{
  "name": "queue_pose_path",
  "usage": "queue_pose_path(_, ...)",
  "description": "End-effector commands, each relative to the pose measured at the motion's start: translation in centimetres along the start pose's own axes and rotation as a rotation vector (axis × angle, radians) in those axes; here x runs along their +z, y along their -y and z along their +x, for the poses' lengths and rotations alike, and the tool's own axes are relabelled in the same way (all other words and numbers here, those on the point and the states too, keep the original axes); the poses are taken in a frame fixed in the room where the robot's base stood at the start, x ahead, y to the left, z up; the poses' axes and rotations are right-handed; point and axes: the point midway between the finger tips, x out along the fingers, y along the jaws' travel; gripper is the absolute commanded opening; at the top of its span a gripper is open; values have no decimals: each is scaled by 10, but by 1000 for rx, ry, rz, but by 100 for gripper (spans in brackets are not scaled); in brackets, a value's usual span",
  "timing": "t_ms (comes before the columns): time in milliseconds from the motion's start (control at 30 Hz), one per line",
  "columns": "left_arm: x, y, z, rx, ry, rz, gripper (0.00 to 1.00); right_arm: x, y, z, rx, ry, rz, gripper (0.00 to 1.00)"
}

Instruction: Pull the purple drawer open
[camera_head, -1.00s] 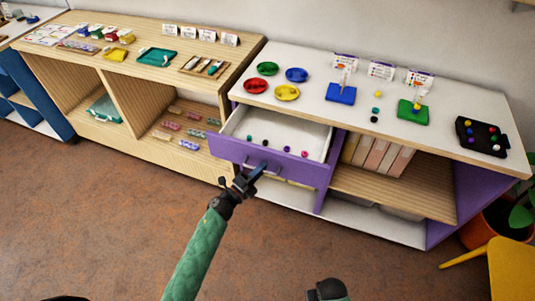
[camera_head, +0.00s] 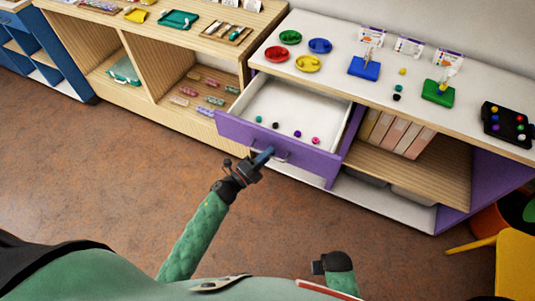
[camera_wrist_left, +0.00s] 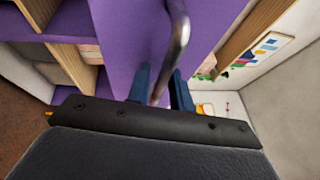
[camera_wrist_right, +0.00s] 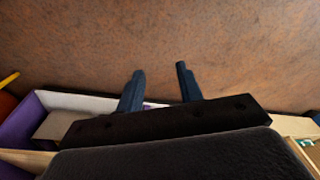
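The purple drawer (camera_head: 313,159) stands well out of the white-topped unit, with its white inside showing. Several small beads lie in it near the front. Its metal handle (camera_head: 283,158) is on the purple front. My left gripper (camera_head: 265,157) is at the left part of the handle. My right gripper (camera_head: 318,266) hangs over the floor, away from the drawer. In the right wrist view its fingers (camera_wrist_right: 160,85) are apart with nothing between them.
A wooden shelf unit (camera_head: 140,50) stands left; a yellow chair (camera_head: 510,262) is at right. The floor before the drawer is clear.

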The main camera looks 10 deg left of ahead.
Motion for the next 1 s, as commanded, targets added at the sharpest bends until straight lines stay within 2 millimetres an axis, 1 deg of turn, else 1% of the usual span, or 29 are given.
queue_pose_path(300, 0, 1, 0, -1, 0, 0, 32, 0, -1, 0, 1, -1, 0, 36)
queue_pose_path(467, 0, -1, -7, 0, 0, 0, 32, -1, -1, 0, 1, 6, -1, 36)
queue_pose_path(600, 0, -2, -22, -1, 0, 0, 32, -14, 1, -30, -1, -13, -2, 36)
queue_pose_path(800, 0, -3, -48, 0, 0, 0, 32, -21, 6, -67, -8, -15, -1, 36)
queue_pose_path(1000, 0, -2, -68, 1, 0, 0, 32, -24, 9, -97, -12, -15, -1, 36)
